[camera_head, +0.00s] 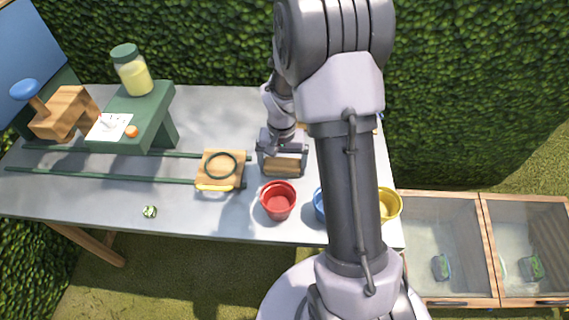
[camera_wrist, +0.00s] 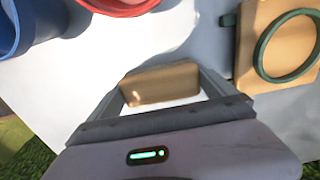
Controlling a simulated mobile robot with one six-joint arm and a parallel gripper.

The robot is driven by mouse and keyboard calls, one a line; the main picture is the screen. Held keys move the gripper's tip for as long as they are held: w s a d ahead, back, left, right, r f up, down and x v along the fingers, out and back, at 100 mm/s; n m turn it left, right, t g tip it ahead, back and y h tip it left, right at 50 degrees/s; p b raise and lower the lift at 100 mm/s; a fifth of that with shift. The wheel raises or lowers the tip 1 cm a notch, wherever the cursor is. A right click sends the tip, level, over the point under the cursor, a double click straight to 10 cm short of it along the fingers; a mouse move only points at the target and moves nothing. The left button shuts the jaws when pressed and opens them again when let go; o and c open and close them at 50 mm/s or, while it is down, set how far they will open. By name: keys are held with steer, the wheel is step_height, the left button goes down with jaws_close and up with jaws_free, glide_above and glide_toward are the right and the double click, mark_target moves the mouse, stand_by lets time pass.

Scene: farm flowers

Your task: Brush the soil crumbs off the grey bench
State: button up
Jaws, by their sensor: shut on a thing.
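The grey bench (camera_head: 110,205) runs across the head view. My gripper (camera_head: 283,168) is low over its right half, behind the red pot (camera_head: 278,200), and points down. It is shut on a tan wooden block (camera_wrist: 160,84), which may be the back of a brush; no bristles show. The wrist view shows the block between both fingers, over the pale bench top. I cannot tell whether its underside touches the bench. I cannot make out any soil crumbs in either view.
A blue pot (camera_head: 319,205) and a yellow pot (camera_head: 390,205) stand right of the red one, partly behind my arm. A wooden sled with a dark ring (camera_head: 220,170) sits on green rails to the left. A green stand (camera_head: 150,110) bears a jar. The front left bench is mostly clear.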

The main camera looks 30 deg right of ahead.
steer(key=shift+w+a+r+p, duration=0.4)
steer(key=shift+a+r+p, duration=0.15)
steer(key=shift+r, duration=0.2)
steer(key=shift+s+d+r+p, duration=0.15)
steer(key=shift+r+p, duration=0.2)
steer(key=shift+r, duration=0.25)
steer(key=shift+s+d+r+p, duration=0.15)
steer(key=shift+r+p, duration=0.15)
steer(key=shift+r, duration=0.25)
steer(key=shift+w+r+p, duration=0.15)
steer(key=shift+r+p, duration=0.45)
steer(key=shift+r, duration=0.1)
steer(key=shift+r+p, duration=1.25)
steer(key=shift+r, duration=0.35)
